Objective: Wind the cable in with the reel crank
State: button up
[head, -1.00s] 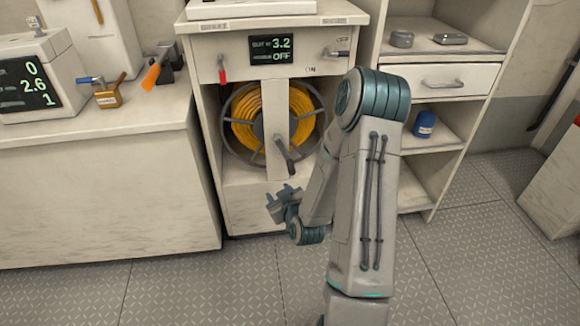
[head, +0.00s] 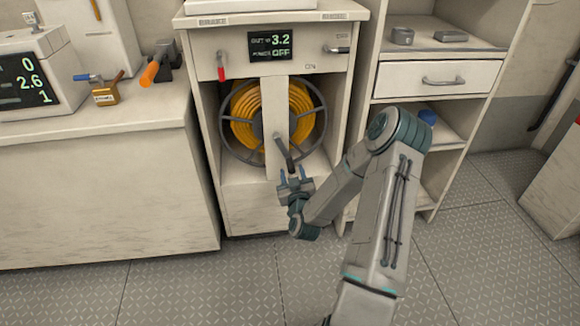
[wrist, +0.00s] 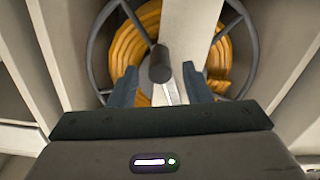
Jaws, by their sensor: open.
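The cable reel (head: 240,125) sits in the cabinet bay, with yellow-orange cable (head: 302,112) wound on it. It also shows in the wrist view (wrist: 98,50). The dark crank handle (head: 284,152) slants down and right from the post in front of the reel. My gripper (head: 292,175) is open at the handle's lower end. In the wrist view, the handle's round end (wrist: 160,64) appears between the two fingertips of my gripper (wrist: 160,82), with gaps on both sides. The display (head: 270,46) reads "OUT 3.2" and "POWER OFF".
A red brake lever (head: 221,72) and a power lever (head: 337,49) flank the display. A counter at left holds a readout box (head: 45,75), a brass padlock-like item (head: 106,95) and an orange-handled tool (head: 151,72). Shelves (head: 432,48) stand at right. The floor in front is clear.

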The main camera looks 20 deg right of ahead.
aim_at(290, 164)
jog(key=x, duration=0.5)
jog(key=shift+b, duration=0.4)
grip_shut()
